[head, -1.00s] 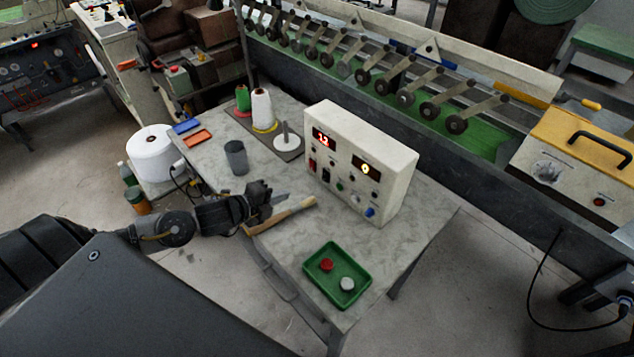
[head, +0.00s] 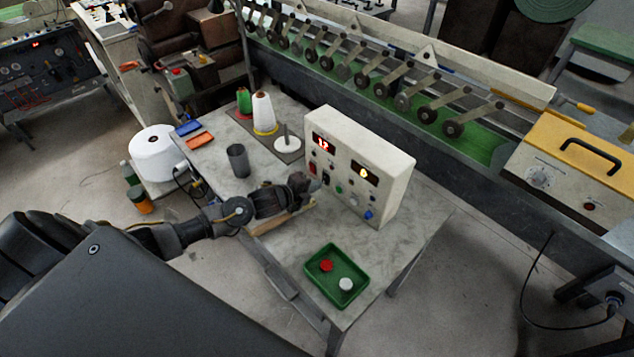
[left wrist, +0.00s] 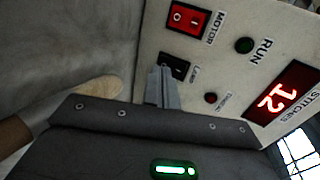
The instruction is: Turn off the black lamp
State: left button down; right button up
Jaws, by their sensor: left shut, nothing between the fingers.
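The white control box (head: 392,168) stands on the marble-topped table. Its black rocker switch (left wrist: 178,64), labelled LAMP, is in the left wrist view just below the red MOTOR switch (left wrist: 187,20); in the head view the black switch (head: 326,178) is on the box's front left. My left gripper (head: 314,184) reaches in from the left, close to the box front. Its fingers (left wrist: 160,75) are shut and empty, their tips at the lower left of the black switch and hiding part of it. I cannot tell whether they touch it. My right gripper is not in view.
A wooden-handled tool (head: 268,226) lies under my left gripper. A grey cup (head: 238,160) and thread cones (head: 263,112) stand behind it. A green tray (head: 322,287) holding red and white knobs is at the table's front.

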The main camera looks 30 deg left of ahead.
pick_arm(q)
jog(key=shift+w+d, duration=0.2)
jog(key=shift+w, duration=0.25)
jog(key=shift+f+b, duration=0.35)
jog(key=shift+b, duration=0.3)
jog(key=shift+w+t+b, duration=0.15)
jog(key=shift+t+b, duration=0.2)
jog(key=shift+t, duration=0.05)
jog(key=shift+r+p, duration=0.25)
jog(key=shift+p, duration=0.05)
jog(key=shift+r, duration=0.1)
jog(key=shift+w+r+p, duration=0.1)
jog(key=shift+r+p, duration=0.6)
jog(key=shift+r, duration=0.05)
jog(key=shift+d, duration=0.1)
